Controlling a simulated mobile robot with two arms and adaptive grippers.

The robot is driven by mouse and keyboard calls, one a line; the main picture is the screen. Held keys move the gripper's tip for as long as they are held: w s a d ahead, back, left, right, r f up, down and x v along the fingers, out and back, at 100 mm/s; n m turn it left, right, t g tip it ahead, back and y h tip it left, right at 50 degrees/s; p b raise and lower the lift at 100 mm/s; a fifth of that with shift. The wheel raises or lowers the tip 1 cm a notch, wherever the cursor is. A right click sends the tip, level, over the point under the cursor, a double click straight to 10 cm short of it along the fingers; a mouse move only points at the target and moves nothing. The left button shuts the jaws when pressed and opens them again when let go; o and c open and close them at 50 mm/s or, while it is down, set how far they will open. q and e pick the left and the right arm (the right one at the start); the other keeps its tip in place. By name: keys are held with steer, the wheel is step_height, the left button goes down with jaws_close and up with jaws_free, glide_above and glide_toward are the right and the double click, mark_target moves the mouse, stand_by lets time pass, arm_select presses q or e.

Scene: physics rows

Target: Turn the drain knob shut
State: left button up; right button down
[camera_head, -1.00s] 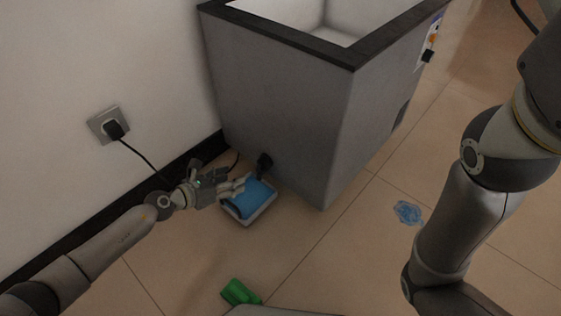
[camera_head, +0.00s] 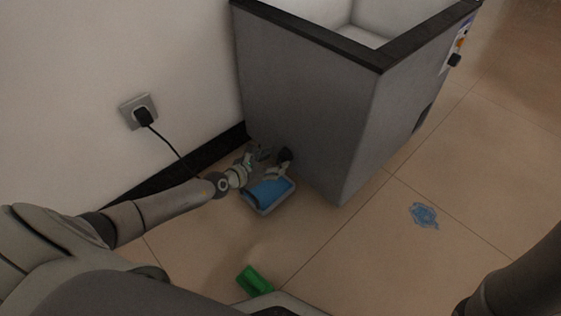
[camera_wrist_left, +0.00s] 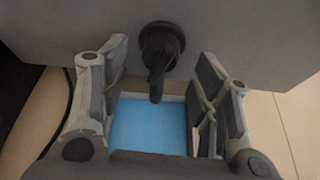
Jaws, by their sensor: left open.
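The black drain knob (camera_wrist_left: 161,50) sticks out of the grey side of the tank (camera_head: 310,110), low down, with its handle pointing downward in the left wrist view. In the head view the knob (camera_head: 286,155) is partly covered by my left gripper (camera_head: 272,163). My left gripper (camera_wrist_left: 158,95) is open, with one finger on each side of the knob's handle and a gap to both. Nothing is between the fingers except the handle's lower end, as seen from the wrist. My right gripper is out of view.
A tray with blue liquid (camera_wrist_left: 150,125) sits on the floor under the knob. A plugged cable (camera_head: 168,143) runs down the wall at left. A green object (camera_head: 254,281) and a blue puddle (camera_head: 424,215) are on the tiled floor.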

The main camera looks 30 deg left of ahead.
mark_target(278, 159)
arm_select(q)
steer(key=shift+b+x, duration=0.5)
steer(key=shift+x, duration=1.15)
steer(key=shift+c, duration=0.2)
